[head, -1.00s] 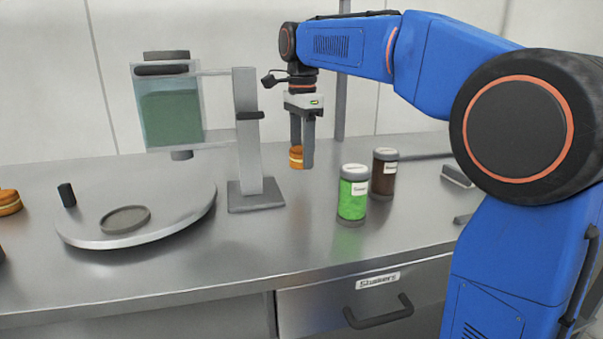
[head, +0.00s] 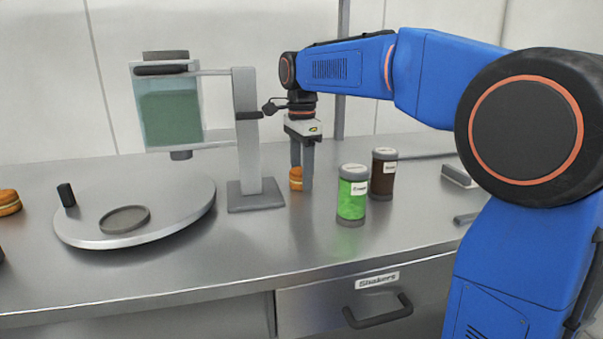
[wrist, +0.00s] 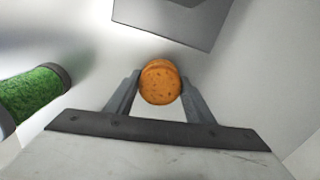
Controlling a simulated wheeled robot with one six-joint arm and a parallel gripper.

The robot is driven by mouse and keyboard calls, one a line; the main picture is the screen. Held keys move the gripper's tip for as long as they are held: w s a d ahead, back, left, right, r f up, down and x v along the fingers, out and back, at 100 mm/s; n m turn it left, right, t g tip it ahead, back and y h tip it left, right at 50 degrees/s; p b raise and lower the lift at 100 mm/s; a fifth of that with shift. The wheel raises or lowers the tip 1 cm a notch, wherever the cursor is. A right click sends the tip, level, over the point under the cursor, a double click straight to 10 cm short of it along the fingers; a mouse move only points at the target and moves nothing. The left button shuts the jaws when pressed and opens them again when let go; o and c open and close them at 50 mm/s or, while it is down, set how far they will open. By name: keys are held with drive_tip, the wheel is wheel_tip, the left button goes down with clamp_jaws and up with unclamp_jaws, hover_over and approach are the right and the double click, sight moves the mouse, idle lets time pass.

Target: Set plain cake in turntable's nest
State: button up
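My gripper (head: 301,180) is shut on a small round orange-brown cake (head: 295,178), held at the fingertips just right of the grey stand's base. In the wrist view the cake (wrist: 160,82) sits between the two fingers, which touch it on both sides. I cannot tell whether it is clear of the worktop. The turntable (head: 190,212) is a pale round disc at the left. Its nest (head: 124,219) is a shallow grey ring on the front left part of the disc, and it is empty.
A grey stand (head: 249,150) carrying a tank of green liquid (head: 170,115) rises between the gripper and turntable. A green shaker (head: 352,197) and a brown shaker (head: 383,175) stand right of the gripper. A dark peg (head: 66,195) stands on the disc. Another cake (head: 8,202) lies far left.

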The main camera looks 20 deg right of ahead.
drive_tip(key=o, duration=0.3)
drive_tip(key=shift+r, duration=0.1)
drive_tip(key=shift+o, duration=0.7)
wheel_tip(320, 180, up, 12)
wheel_tip(320, 180, up, 6)
drive_tip(key=n, duration=0.3)
drive_tip(key=shift+n, duration=0.3)
wheel_tip(320, 180, down, 17)
drive_tip(key=shift+f, duration=0.1)
